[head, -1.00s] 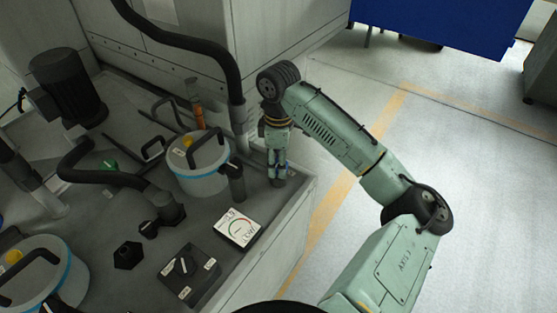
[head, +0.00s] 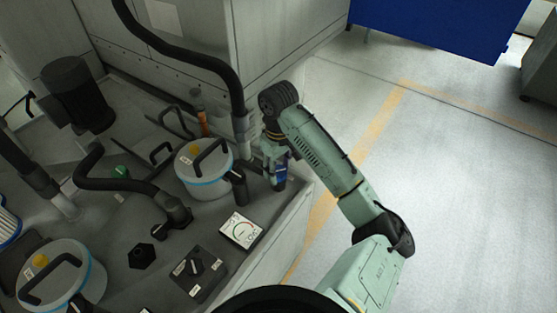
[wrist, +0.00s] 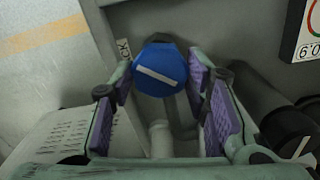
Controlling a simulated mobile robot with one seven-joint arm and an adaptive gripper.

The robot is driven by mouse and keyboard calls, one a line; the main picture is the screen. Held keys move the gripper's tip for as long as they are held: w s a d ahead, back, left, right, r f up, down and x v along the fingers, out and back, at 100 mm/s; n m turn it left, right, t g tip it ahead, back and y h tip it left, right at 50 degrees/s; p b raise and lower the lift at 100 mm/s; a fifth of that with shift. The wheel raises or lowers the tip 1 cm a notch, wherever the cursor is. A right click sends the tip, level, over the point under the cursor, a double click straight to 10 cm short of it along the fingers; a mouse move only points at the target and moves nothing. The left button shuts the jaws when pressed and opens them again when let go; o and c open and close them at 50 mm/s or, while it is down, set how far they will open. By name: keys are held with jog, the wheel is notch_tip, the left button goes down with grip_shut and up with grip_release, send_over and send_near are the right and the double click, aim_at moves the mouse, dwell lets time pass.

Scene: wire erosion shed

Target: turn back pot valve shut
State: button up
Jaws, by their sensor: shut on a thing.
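The back pot valve shows in the wrist view as a blue knob (wrist: 160,70) with a white line across its face. The line slopes slightly down to the right. My gripper (wrist: 163,76) has its purple finger pads on either side of the knob and is shut on it. In the head view my gripper (head: 276,164) points down at the deck's right edge, beside the back pot (head: 206,180), a white pot with a blue band and dark handle. A bit of blue (head: 281,173) shows at its fingers; the rest of the valve is hidden there.
A white dial gauge (head: 241,230) and a black switch box (head: 195,268) lie in front of the back pot. A second pot (head: 80,292) stands front left. A black hose (head: 215,65) rises behind my gripper. Open floor lies right of the deck.

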aim_at(279, 171)
jog(key=m, duration=0.4)
jog(key=shift+m+p, duration=0.3)
jog(key=shift+p, duration=0.05)
jog(key=m, duration=0.5)
jog(key=shift+m, duration=0.4)
jog(key=o, duration=1.2)
jog(key=shift+c, duration=0.2)
notch_tip(279, 171, up, 12)
